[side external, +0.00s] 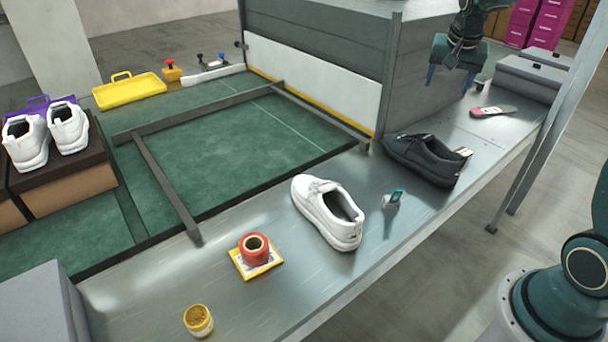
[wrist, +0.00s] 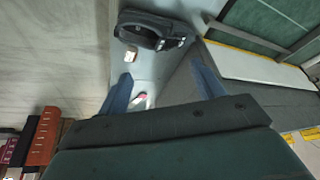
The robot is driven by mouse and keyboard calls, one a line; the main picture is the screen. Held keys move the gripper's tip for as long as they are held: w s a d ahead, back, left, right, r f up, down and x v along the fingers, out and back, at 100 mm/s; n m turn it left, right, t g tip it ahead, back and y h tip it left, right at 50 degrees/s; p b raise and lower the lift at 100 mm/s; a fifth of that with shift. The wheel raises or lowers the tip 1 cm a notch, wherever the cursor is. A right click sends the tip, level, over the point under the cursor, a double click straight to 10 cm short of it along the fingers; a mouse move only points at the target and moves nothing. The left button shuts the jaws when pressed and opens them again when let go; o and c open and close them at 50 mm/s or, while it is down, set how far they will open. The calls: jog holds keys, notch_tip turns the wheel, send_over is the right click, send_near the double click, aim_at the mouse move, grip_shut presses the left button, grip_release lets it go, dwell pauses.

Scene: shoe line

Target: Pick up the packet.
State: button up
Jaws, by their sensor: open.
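A flat yellow-edged white packet (side external: 238,268) lies on the metal bench in the side view, with a red roll (side external: 255,248) standing on it and hiding its middle. I cannot make the packet out in the wrist view. My gripper (side external: 449,80) hangs at the far right end of the bench, well away from the packet. Its blue fingers are apart with nothing held between them.
A dark shoe (side external: 420,158) has a small pale item (side external: 464,152) beside it. A pink-and-white flat item (side external: 492,111) lies near my gripper. A white shoe (side external: 325,212), a teal-topped piece (side external: 396,195) and a yellow jar (side external: 198,321) stand along the bench. A grey block (side external: 350,40) borders the bench.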

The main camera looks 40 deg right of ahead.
jog(key=d+f+m+g+h, duration=0.1)
jog(key=d+f+m+g, duration=0.2)
jog(key=d+f, duration=1.6)
jog(key=d+m, duration=0.2)
jog(key=m, duration=0.2)
jog(key=shift+w+d, duration=0.15)
jog(key=shift+d, duration=0.2)
jog(key=shift+f, duration=0.15)
send_over(463, 151)
jog(key=a, duration=0.2)
jog(key=f, duration=0.7)
jog(key=shift+s+a, duration=0.1)
jog(key=shift+s, duration=0.1)
jog(key=shift+f, duration=0.45)
jog(key=shift+d, duration=0.2)
jog(key=shift+x, duration=2.55)
jog(key=shift+w+a, duration=0.15)
jog(key=shift+w, duration=0.05)
jog(key=shift+c, duration=0.5)
jog(key=c, duration=1)
